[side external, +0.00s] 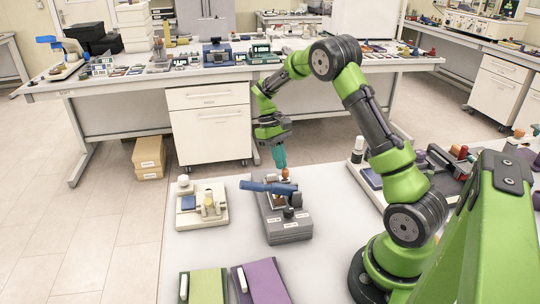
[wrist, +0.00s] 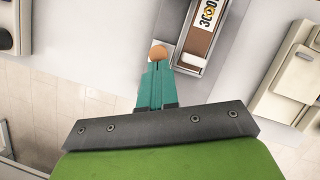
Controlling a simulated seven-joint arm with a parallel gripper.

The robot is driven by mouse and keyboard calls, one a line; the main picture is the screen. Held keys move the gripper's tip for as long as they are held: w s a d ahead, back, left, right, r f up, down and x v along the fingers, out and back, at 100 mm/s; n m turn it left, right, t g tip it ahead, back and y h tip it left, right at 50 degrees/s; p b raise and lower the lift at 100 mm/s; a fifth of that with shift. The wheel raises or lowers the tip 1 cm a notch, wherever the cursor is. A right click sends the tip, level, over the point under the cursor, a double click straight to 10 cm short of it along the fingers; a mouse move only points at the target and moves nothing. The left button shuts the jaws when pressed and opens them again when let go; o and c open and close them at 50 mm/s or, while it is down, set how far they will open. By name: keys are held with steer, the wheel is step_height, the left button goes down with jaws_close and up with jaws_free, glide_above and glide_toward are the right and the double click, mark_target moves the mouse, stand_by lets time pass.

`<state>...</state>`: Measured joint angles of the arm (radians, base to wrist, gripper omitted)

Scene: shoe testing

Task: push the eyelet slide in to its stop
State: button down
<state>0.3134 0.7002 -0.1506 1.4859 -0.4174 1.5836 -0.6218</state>
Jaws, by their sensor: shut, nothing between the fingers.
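A grey test device (side external: 288,228) with a blue bar (side external: 268,187) across its top stands on the light table. A small orange-brown knob (side external: 285,173) shows at its far end, and I take it for the end of the eyelet slide. The knob also shows in the wrist view (wrist: 158,52), beside a brown channel with a printed label (wrist: 208,15). My gripper (side external: 281,164) points down at the knob, its teal fingers shut and empty. In the wrist view the fingertips (wrist: 158,67) overlap the knob's near edge. I cannot tell whether they touch it.
A cream device (side external: 203,211) with a blue pad stands left of the grey one. A green block (side external: 208,286) and a purple block (side external: 262,283) lie at the front. Another dark device (side external: 440,176) is to the right. Bare table surrounds the grey device.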

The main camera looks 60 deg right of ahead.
steer(key=w, duration=0.1)
steer(key=w+d, duration=0.1)
steer(key=w, duration=0.1)
steer(key=shift+w, duration=0.2)
steer(key=w+d+v, duration=0.1)
steer(key=v, duration=0.9)
steer(key=x, duration=1)
steer(key=shift+a+f, duration=0.15)
steer(key=shift+a, duration=0.15)
steer(key=shift+s+a, duration=0.3)
steer(key=shift+s, duration=0.65)
steer(key=shift+s+a, duration=0.25)
steer(key=shift+s, duration=0.65)
steer(key=shift+s+a, duration=0.15)
steer(key=shift+s, duration=0.25)
